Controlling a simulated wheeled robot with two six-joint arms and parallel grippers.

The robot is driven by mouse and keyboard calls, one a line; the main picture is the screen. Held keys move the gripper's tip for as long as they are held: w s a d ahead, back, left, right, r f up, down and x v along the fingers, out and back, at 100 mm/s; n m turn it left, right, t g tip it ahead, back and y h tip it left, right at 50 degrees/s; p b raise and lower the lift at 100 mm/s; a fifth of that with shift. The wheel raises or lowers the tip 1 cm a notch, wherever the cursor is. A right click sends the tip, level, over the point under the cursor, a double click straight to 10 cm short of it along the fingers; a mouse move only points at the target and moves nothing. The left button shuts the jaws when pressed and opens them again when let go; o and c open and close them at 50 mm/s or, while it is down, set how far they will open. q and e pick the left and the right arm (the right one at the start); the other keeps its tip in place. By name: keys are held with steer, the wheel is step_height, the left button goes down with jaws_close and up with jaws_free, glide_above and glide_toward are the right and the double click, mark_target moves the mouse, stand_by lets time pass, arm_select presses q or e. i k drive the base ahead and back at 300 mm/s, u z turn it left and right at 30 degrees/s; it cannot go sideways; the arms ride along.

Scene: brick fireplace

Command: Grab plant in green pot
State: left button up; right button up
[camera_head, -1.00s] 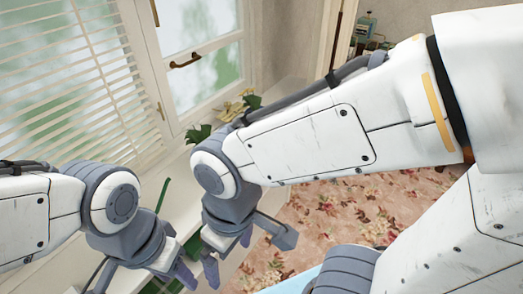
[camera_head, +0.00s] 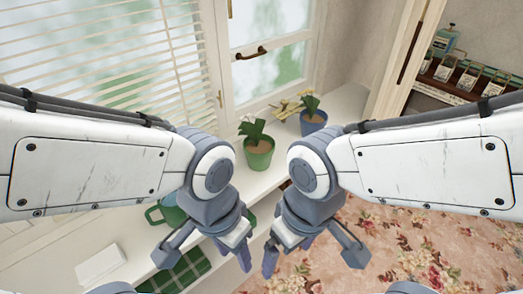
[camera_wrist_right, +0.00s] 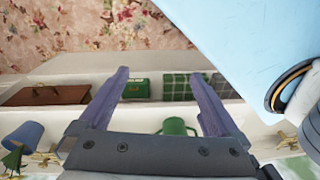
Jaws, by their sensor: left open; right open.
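The plant in the green pot (camera_head: 258,154) stands upright on the white window sill in the head view, between my two arms. It has green leaves and pale flowers. My left gripper (camera_head: 208,250) is open and empty, nearer the camera and to the lower left of the pot. My right gripper (camera_head: 312,256) is open and empty, to the lower right of the pot. Its two fingers also show in the right wrist view (camera_wrist_right: 158,98), with nothing between them. Neither gripper touches the pot.
A plant in a blue pot (camera_head: 313,121) stands right of the green pot; the blue pot also shows in the wrist view (camera_wrist_right: 22,137). A green handled vessel (camera_head: 168,213) sits behind my left gripper. A green plaid item (camera_head: 178,272) lies below. The window (camera_head: 265,75) is behind.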

mark_target(259, 148)
steer(key=z, duration=1.55)
steer(key=i, duration=1.1)
steer(key=u, duration=2.85)
